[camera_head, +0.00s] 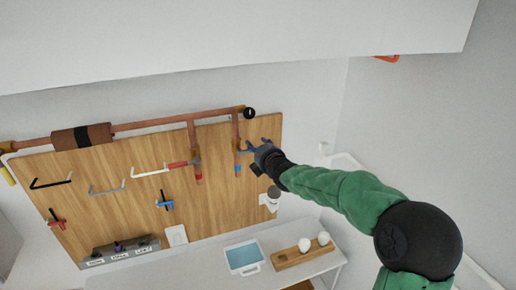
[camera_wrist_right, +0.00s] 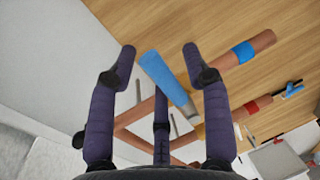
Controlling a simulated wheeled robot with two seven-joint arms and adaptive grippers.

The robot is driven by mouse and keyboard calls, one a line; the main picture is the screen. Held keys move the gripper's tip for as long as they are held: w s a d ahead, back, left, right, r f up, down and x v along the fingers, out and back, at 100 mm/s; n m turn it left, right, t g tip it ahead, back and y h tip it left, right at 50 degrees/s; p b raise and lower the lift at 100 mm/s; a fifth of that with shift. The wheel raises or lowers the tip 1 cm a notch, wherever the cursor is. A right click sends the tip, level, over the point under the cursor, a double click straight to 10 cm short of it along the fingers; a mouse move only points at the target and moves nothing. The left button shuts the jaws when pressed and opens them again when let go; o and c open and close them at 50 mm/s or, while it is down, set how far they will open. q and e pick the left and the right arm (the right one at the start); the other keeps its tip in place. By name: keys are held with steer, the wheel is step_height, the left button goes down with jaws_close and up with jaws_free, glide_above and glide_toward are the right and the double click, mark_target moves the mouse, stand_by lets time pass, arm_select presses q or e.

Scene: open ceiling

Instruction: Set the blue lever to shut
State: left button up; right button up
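The blue lever (camera_wrist_right: 162,75) shows in the right wrist view as a flat blue handle on a metal shank, sticking out at an angle across a copper pipe (camera_wrist_right: 225,63). My right gripper (camera_wrist_right: 159,53) is open, with the lever's blue end between its spread fingertips and a gap on each side. I cannot tell whether any finger touches it. In the head view my right gripper (camera_head: 248,148) is at the right pipe drop, hiding most of the lever there. A blue band (camera_head: 238,169) marks that pipe below it. My left gripper is not in view.
A red lever (camera_head: 179,165) sits on the neighbouring pipe drop, left of mine. The wooden board (camera_head: 215,205) backs the pipes. Below, a table (camera_head: 205,258) holds a blue-white tray (camera_head: 244,257) and a wooden block (camera_head: 290,258) with white knobs.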

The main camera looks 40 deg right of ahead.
steer(key=shift+s, duration=0.1)
steer(key=shift+s+r, duration=0.15)
steer(key=shift+s, duration=0.05)
steer(key=v, duration=1.1)
steer(key=shift+s, duration=0.15)
steer(key=shift+a, duration=0.15)
